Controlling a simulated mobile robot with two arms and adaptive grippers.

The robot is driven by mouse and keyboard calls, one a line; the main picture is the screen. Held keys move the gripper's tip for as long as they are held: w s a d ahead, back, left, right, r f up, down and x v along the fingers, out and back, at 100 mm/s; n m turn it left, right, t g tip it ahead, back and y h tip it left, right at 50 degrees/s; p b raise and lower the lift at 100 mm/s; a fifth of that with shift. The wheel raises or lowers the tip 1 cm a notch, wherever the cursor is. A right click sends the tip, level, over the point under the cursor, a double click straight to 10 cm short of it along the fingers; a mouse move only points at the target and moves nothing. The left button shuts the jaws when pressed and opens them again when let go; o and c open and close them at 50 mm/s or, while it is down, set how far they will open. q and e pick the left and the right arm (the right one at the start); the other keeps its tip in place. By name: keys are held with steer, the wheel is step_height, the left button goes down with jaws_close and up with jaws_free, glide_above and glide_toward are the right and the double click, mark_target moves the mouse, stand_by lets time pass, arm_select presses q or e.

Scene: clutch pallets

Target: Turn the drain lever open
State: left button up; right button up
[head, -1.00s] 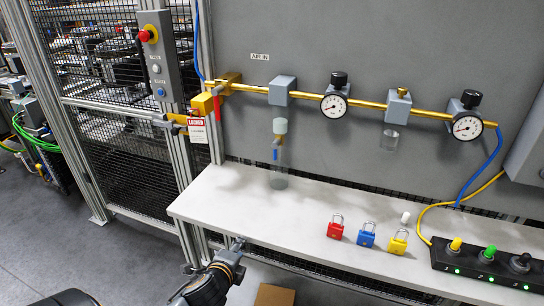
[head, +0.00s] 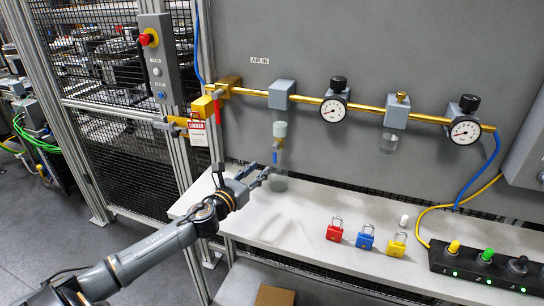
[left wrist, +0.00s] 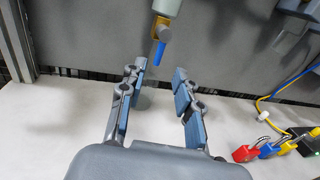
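The drain lever is a small blue handle (head: 275,157) hanging down below a pale grey-green cylinder (head: 280,130) in front of the back panel. In the left wrist view the blue lever (left wrist: 159,54) points down from a brass valve body (left wrist: 163,31). My left gripper (head: 262,175) is beside and just below the lever, over the left part of the shelf. In the left wrist view its two fingers (left wrist: 160,75) are apart with nothing held between them, and the lever is beyond their tips. My right gripper is not in view.
A clear cup (head: 279,183) is below the valve, close to the gripper. A brass pipe (head: 308,99) with gauges runs above. A locked tag (head: 198,133) hangs left.

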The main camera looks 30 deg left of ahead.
mark_target(274, 156)
arm_select(q)
steer(key=w+p, duration=0.1)
steer(key=w, duration=0.7)
steer(key=shift+w+a, duration=0.15)
jaws_close()
